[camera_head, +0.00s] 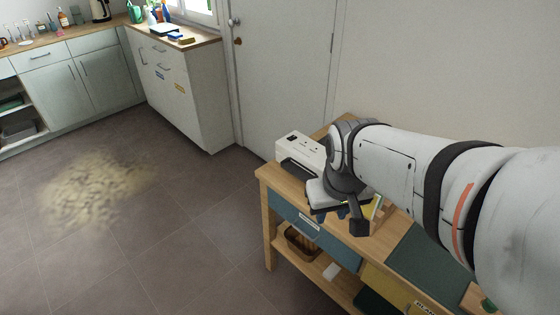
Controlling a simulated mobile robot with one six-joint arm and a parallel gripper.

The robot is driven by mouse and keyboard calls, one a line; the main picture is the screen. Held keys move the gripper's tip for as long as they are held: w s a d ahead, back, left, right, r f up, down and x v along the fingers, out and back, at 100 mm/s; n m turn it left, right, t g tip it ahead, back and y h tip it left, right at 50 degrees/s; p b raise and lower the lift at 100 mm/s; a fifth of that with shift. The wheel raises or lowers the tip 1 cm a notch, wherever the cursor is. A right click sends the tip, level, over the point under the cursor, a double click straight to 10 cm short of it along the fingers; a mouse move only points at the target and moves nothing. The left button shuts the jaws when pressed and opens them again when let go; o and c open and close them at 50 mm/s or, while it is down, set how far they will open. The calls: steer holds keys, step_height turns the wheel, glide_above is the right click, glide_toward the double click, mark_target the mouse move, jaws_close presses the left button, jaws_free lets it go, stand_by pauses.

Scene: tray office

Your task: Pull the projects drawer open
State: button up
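A wooden desk (266,178) stands at the lower right with a blue drawer front (285,208) and a yellow drawer front (385,287). The blue front bears a pale label (309,222), too small to read surely; the yellow one's label (425,307) is cut by the frame edge. Both fronts look shut. I cannot tell from the lettering which is the projects drawer. My gripper (340,220) points down at the desk's front edge, above the right part of the blue front. Its dark fingers are apart, with no held object visible. It hides part of the desk edge and drawer front.
A white printer-like device (301,153) stands on the desk's left end, close to my gripper. A dark green mat (430,254) lies to the right. A basket (302,243) sits on the shelf below. Tiled floor (190,240) is free in front.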

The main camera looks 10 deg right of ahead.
steer(key=w+f+n+h+b, duration=0.1)
steer(key=w+f+n, duration=0.1)
steer(key=w+f, duration=0.55)
steer(key=n+g+b, duration=0.1)
steer(key=n+b, duration=0.1)
steer(key=n, duration=0.3)
glide_toward(301, 232)
steer(key=f, duration=0.5)
steer(key=w+f+b, duration=0.1)
steer(key=f, duration=0.1)
steer(key=shift+d+f, duration=0.25)
steer(key=shift+d, duration=0.15)
jaws_close()
